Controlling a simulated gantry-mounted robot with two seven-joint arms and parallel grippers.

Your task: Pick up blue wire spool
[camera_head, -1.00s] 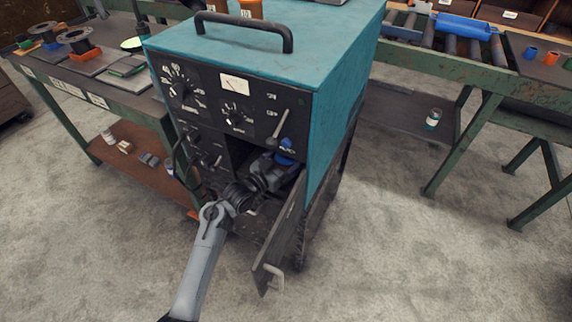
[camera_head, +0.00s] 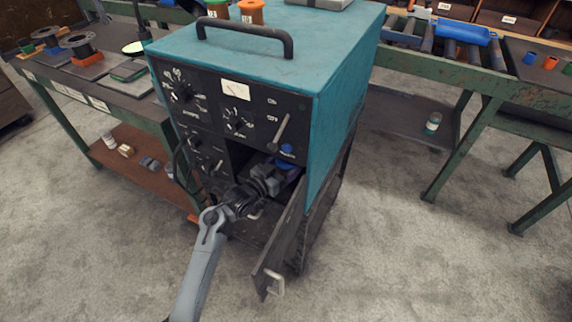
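A small blue thing (camera_head: 287,150), likely the blue wire spool, shows in the open compartment (camera_head: 238,155) of the teal machine, at its upper right. It is partly hidden by my gripper and too small to make out its full shape. My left arm comes in from the lower left, and its gripper (camera_head: 277,172) is inside the compartment, right at the blue thing. The fingers are blurred into the dark opening, so I cannot tell whether they are open or shut on it. My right gripper is not in view.
The compartment's door (camera_head: 278,240) hangs open to the right of my forearm, with a light handle (camera_head: 274,284). A green bench (camera_head: 120,92) with dark spools stands left. Another green bench (camera_head: 440,65) stands right. The floor in front is clear.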

